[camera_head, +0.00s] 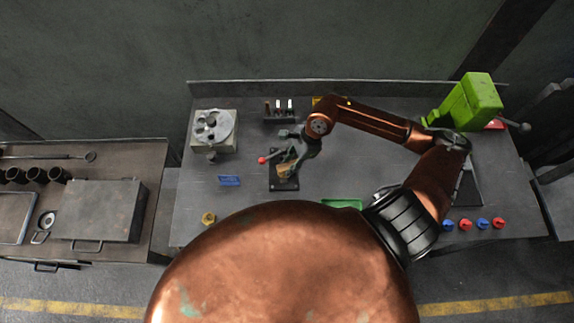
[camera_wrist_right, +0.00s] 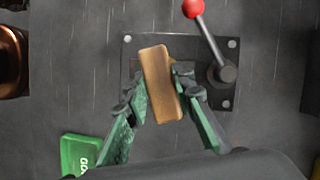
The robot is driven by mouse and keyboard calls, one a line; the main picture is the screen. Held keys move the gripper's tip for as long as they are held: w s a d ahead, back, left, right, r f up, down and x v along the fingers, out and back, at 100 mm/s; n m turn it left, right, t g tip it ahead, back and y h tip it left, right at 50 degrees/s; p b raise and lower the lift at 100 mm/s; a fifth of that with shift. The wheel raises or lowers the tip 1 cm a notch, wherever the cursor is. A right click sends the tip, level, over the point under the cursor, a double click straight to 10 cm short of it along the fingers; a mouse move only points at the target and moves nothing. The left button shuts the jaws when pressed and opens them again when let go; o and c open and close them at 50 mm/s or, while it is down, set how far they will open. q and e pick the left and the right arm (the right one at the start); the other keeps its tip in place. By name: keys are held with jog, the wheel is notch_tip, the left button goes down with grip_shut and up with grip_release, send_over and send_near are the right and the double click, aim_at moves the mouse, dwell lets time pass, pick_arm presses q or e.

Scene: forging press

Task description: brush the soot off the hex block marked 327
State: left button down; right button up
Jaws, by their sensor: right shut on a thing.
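My right gripper (camera_head: 287,160) is over a dark base plate in the middle of the bench. In the right wrist view its green fingers (camera_wrist_right: 160,95) are shut on a tan, wood-coloured block (camera_wrist_right: 161,70), which looks like a brush back. The block lies slightly tilted over the dark plate (camera_wrist_right: 130,48), which has bolts at its corners and a lever with a red knob (camera_wrist_right: 193,8). The tan block also shows in the head view (camera_head: 286,170). I see no hex block or number 327; what is under the tan block is hidden. My left gripper is out of view.
A green tray (camera_head: 342,203) lies at the bench's front, a blue plate (camera_head: 229,181) and small yellow piece (camera_head: 208,218) to the left. A round-topped machine (camera_head: 212,128) stands back left, a small rack (camera_head: 281,112) behind, a green machine (camera_head: 472,102) back right. Red and blue knobs (camera_head: 465,224) are front right.

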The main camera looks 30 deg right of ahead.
aim_at(281, 168)
jog(key=shift+f, duration=0.15)
jog(key=shift+w+a+b, duration=0.15)
jog(key=shift+a+b, duration=0.15)
jog(key=shift+a, duration=0.55)
jog(key=shift+w+a+b, duration=0.15)
jog(key=shift+a+b, duration=0.1)
jog(key=shift+a, duration=0.6)
jog(key=shift+d, duration=0.1)
jog(key=shift+s+d, duration=0.1)
jog(key=shift+d, duration=0.45)
jog(key=shift+s+d+r+b, duration=0.15)
jog(key=shift+d+b, duration=0.15)
jog(key=shift+d, duration=0.3)
jog(key=shift+s+d+r+b, duration=0.1)
jog(key=shift+d+b, duration=0.15)
jog(key=shift+d, duration=0.3)
jog(key=shift+a, duration=0.15)
